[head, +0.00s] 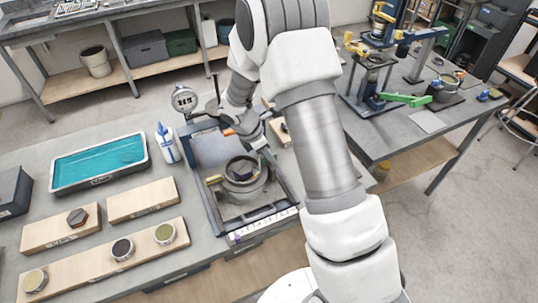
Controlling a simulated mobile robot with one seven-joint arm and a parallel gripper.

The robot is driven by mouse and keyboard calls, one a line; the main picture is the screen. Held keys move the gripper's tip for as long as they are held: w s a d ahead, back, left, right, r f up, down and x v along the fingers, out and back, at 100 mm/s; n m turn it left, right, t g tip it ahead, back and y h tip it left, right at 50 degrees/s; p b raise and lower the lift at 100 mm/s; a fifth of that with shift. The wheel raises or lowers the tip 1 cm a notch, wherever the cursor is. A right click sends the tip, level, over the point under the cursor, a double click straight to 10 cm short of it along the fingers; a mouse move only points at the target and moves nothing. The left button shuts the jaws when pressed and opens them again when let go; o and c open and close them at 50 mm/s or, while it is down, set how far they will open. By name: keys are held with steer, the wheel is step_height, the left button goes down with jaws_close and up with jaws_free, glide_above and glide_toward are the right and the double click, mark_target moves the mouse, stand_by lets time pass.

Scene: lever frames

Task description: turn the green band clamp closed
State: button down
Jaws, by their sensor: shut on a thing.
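A round band clamp (242,184) sits low in the dark square frame on the near bench, around a dark round piece (241,169). A small yellow part (214,180) sticks out at its left. My gripper (268,155) reaches down from the upper left to the clamp's upper right edge. It is shut on a part at that edge, most likely the clamp's handle; the fingers and wrist hide most of it, and its colour is not clear. A long bright green bar (405,99) lies away on the right table.
The dark frame (208,205) surrounds the clamp. A dial gauge (185,100) and a white bottle (167,143) stand close by. A teal-filled tray (145,147) and wooden boards (143,200) lie to the left. My forearm crosses the view at right.

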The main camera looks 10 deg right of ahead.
steer(key=c, duration=0.8)
jaws_free()
steer(key=v, duration=1.7)
steer(key=shift+r, duration=0.3)
